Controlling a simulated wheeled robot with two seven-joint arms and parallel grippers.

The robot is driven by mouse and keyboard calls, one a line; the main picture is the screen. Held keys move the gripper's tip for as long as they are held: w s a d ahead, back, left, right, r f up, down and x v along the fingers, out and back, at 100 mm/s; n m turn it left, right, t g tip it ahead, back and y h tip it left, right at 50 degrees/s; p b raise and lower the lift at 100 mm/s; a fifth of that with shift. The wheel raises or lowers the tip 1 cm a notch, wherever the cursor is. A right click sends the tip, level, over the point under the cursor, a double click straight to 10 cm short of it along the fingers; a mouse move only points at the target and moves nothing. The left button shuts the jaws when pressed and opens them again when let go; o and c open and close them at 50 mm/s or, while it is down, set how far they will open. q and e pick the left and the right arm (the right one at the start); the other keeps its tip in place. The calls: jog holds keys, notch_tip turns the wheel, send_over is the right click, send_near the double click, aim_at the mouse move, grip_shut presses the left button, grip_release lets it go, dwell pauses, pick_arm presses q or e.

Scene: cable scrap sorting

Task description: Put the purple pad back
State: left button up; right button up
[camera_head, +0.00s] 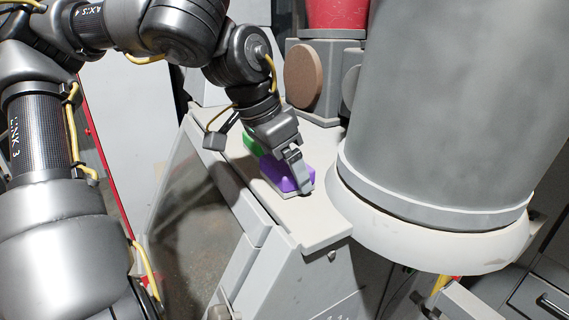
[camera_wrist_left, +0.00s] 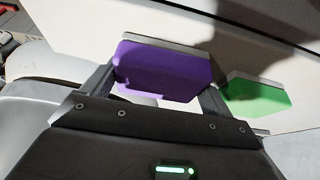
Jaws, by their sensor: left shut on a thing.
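The purple pad (camera_head: 280,174) is at the top of the grey machine's sloped-sided housing in the head view, low over or on its flat top. My left gripper (camera_head: 301,176) is shut on it. In the left wrist view the purple pad (camera_wrist_left: 165,71) sits between the two fingers, with a pale strip along its far edge. A green pad (camera_head: 251,144) is just beyond it on the same top; it also shows in the left wrist view (camera_wrist_left: 256,96), to the right of the right finger. Whether the purple pad touches the surface is hard to tell. My right gripper is out of view.
The grey housing top (camera_head: 318,222) is bare in front of the pads. A large grey cylinder (camera_head: 450,100) on a pale round base stands close on the right. A grey block with a brown disc (camera_head: 304,76) and a red container (camera_head: 336,14) stand behind.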

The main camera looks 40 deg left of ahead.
pick_arm(q)
jog(key=o, duration=0.7)
jog(key=shift+a+f, duration=0.15)
jog(key=shift+r+p, duration=0.3)
jog(key=shift+p, duration=0.05)
jog(key=shift+r, duration=0.2)
jog(key=b+v, duration=0.3)
jog(key=v, duration=0.8)
jog(key=shift+r, duration=0.2)
jog(key=shift+s, duration=0.15)
